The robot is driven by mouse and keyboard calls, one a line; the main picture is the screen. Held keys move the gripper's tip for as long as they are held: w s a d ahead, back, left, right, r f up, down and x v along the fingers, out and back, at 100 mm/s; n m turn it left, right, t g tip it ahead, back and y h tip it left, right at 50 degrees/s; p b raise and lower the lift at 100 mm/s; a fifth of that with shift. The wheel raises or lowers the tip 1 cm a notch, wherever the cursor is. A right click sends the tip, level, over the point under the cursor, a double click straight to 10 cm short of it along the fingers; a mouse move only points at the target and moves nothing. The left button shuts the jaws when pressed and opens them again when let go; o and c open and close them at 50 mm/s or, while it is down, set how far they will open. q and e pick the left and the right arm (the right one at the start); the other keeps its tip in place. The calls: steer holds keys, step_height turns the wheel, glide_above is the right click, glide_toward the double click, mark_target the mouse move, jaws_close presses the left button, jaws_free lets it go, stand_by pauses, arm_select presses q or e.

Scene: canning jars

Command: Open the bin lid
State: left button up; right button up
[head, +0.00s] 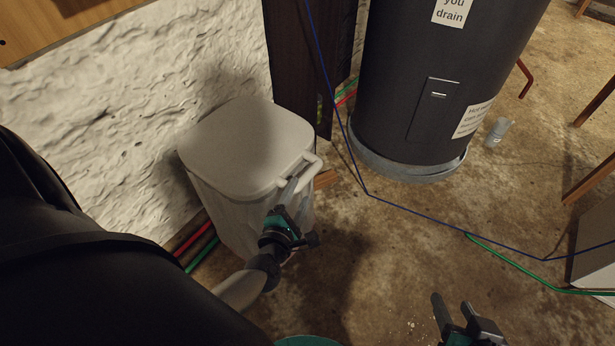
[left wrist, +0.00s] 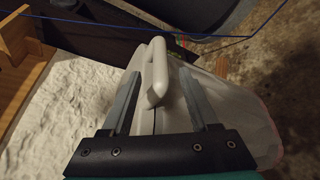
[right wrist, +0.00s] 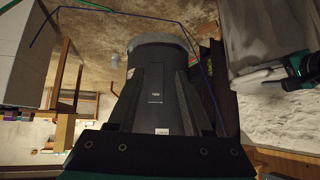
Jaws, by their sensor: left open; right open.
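The white bin (head: 235,212) stands on the floor against the rough white wall. Its pale lid (head: 240,143) lies flat on top and looks shut. A handle (head: 305,176) sticks out from the lid's right front edge. My left gripper (head: 292,188) is open at this handle. In the left wrist view the handle (left wrist: 155,75) lies between the two open fingers (left wrist: 160,100), and I cannot tell whether they touch it. My right gripper (head: 463,305) is open and empty, low over the floor at the front right; it also shows in the right wrist view (right wrist: 155,95).
A black water heater (head: 435,80) stands in a grey pan (head: 400,163) behind and right of the bin. A blue line (head: 430,216) and a green line (head: 510,268) cross the floor. Red and green pipes run by the wall. Floor between bin and right gripper is clear.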

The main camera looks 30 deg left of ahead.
mark_target(304, 185)
arm_select(q)
steer(key=b+x, duration=0.1)
steer(key=x, duration=0.3)
steer(key=shift+w, duration=0.15)
steer(key=shift+b+x, duration=0.55)
steer(key=shift+x, duration=0.55)
steer(key=shift+w+a+f, duration=0.1)
steer(key=shift+w+a, duration=0.1)
steer(key=shift+w, duration=0.45)
arm_select(e)
steer(key=shift+w+a+r+t+y, duration=0.25)
steer(key=shift+a+t+y, duration=0.2)
steer(key=shift+a+t, duration=0.35)
steer(key=shift+w+a+r+t+y, duration=0.3)
steer(key=shift+a+t+y, duration=0.2)
steer(key=shift+a+t, duration=0.35)
steer(key=shift+w+a+r+t+y, duration=0.25)
steer(key=shift+a+t+y, duration=0.2)
steer(key=shift+a+t, duration=0.35)
arm_select(q)
steer(key=shift+c, duration=0.3)
jaws_close()
